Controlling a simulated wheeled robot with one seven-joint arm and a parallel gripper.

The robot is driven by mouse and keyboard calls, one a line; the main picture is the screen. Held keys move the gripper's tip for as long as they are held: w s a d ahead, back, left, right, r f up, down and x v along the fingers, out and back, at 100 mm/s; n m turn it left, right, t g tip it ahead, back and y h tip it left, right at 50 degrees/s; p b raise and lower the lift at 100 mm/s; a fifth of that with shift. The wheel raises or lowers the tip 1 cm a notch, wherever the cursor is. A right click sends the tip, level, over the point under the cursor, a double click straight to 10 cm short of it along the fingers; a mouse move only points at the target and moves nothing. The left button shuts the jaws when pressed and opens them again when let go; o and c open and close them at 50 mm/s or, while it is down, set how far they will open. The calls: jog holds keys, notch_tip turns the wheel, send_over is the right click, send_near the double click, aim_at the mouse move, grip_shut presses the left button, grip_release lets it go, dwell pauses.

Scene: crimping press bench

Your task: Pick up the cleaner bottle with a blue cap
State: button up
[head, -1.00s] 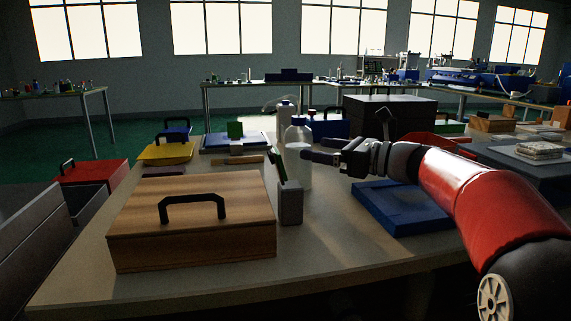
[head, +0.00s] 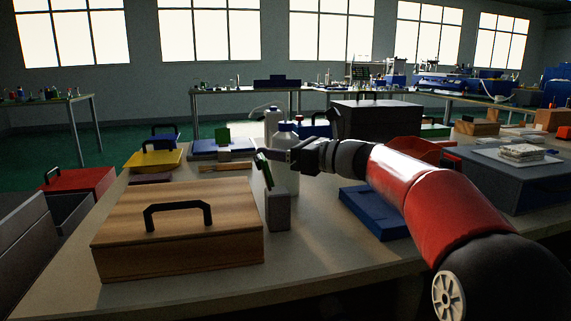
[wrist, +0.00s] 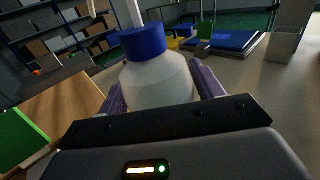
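The white cleaner bottle with a blue cap (head: 286,180) stands upright on the bench near the middle of the head view. My gripper (head: 272,154) is at its upper body and hides part of it. In the wrist view the bottle (wrist: 158,82) fills the space between my two purple fingers, one on each side. The fingers look spread around it below the cap; I cannot tell whether they touch it. The bottle's lower part is hidden in the wrist view.
A grey block with a green piece (head: 277,209) stands just in front of the bottle. A wooden box (head: 180,225) with a black handle is at front left. Another white bottle (head: 271,118) stands behind. A blue tray (head: 372,212) lies to the right.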

jog(key=c, duration=0.7)
jog(key=shift+r, duration=0.15)
